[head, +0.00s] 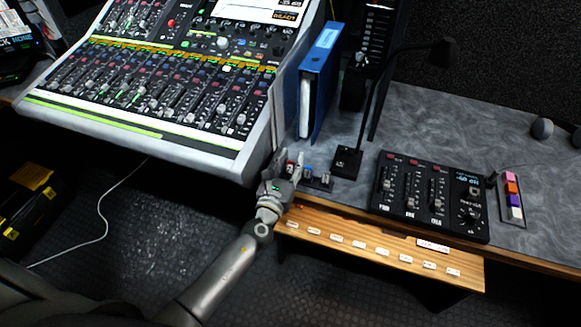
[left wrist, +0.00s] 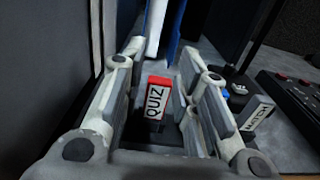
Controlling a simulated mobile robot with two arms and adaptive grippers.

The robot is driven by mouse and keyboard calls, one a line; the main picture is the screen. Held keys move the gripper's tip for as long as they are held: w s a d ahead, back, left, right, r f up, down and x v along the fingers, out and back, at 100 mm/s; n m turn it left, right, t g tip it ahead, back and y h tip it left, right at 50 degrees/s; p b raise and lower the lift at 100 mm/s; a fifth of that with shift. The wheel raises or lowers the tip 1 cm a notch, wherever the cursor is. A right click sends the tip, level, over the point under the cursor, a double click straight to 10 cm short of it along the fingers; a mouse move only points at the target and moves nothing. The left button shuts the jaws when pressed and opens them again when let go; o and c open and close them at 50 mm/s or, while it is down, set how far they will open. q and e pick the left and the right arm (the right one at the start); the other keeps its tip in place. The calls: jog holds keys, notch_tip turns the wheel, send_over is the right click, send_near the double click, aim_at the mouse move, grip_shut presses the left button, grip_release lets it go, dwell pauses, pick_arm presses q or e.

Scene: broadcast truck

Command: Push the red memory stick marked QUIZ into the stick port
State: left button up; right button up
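The red memory stick marked QUIZ (left wrist: 157,97) stands upright in the left wrist view, with a white label on its face. Its red top also shows small in the head view (head: 290,166). My left gripper (head: 287,162) is at the desk's front edge beside the mixing console. In the left wrist view its two fingers (left wrist: 155,90) stand on either side of the stick, open, with gaps showing. The stick's foot is in a dark holder (head: 318,181). I cannot make out the stick port for certain. My right gripper is not in view.
A stick marked MATCH (left wrist: 257,117) stands just right of my fingers. A blue binder (head: 320,75) stands behind, the mixing console (head: 160,85) is at left. A gooseneck microphone base (head: 346,162) and a small fader unit (head: 432,197) are to the right.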

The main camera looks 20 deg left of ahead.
pick_arm(q)
jog(key=c, duration=0.5)
